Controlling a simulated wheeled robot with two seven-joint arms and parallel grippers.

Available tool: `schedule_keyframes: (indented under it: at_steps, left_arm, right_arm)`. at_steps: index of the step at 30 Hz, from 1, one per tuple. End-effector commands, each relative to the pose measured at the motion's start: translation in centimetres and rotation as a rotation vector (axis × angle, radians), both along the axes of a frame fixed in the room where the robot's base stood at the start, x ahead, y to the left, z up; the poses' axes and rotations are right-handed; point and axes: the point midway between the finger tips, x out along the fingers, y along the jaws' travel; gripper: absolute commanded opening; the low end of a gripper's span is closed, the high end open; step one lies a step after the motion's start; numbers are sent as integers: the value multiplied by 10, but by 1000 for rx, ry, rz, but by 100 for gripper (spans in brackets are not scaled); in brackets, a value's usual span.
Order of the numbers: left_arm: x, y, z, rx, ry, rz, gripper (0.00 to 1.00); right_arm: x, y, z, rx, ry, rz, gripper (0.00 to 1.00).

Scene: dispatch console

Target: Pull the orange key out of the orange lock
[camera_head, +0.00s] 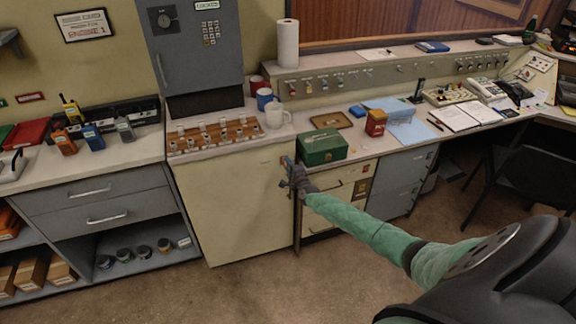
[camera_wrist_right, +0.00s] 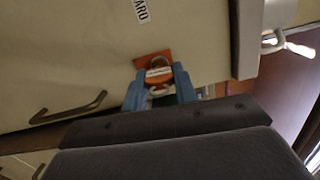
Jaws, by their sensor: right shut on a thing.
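In the right wrist view the orange lock (camera_wrist_right: 143,61) is an orange plate on the cream cabinet front. The orange key (camera_wrist_right: 158,75), with a pale label across it, is in front of the plate between the two blue fingers of my right gripper (camera_wrist_right: 160,80). The fingers are shut on the key. How far the key's shaft sits in the lock is hidden. In the head view my right gripper (camera_head: 291,174) is at the cabinet's upper right edge and covers most of the lock area. My left gripper is not in view.
The cream cabinet (camera_head: 235,205) stands under the counter. A green box (camera_head: 322,148) sits on the desk just above my gripper. A dark handle (camera_wrist_right: 68,108) and a pale metal ring (camera_wrist_right: 273,42) are near the gripper in the wrist view. The floor in front is clear.

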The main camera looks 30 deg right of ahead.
Motion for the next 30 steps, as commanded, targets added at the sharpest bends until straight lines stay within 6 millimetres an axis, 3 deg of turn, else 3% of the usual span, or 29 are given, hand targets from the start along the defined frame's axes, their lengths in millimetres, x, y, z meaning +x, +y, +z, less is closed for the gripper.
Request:
schedule_keyframes:
  at_steps: [30]
  left_arm:
    - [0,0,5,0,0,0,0]
  right_arm:
    - [-9,2,0,0,0,0,1]
